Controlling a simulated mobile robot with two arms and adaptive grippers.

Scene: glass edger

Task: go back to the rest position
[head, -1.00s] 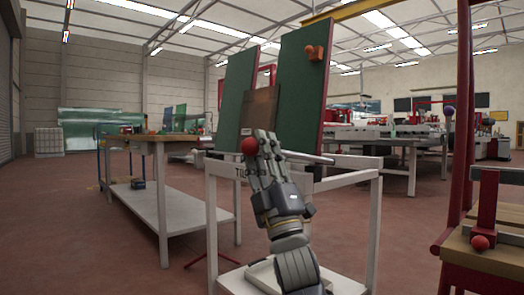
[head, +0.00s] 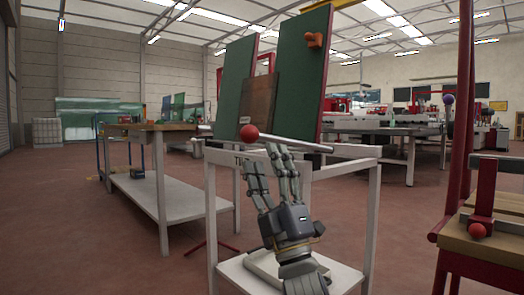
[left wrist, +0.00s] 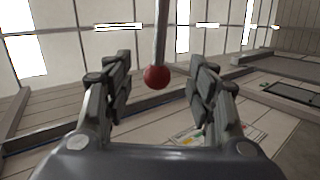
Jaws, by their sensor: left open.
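My left gripper (head: 268,162) is open and empty in the head view, its fingers pointing up. A red ball knob (head: 249,133) on the end of a pale metal rod (head: 292,143) sits just above the fingertips, apart from them in the picture. In the left wrist view the red ball knob (left wrist: 157,77) shows between the two spread fingers (left wrist: 160,88), with a gap on each side, and its rod runs up from it. My right gripper is not in view.
The rod belongs to a white-framed stand (head: 372,215) with tall green panels (head: 300,75) behind the gripper. A wooden-topped bench (head: 160,133) is at left. A wooden table (head: 480,250) with a red clamp and red posts is at right. Red floor (head: 80,240) is open at left.

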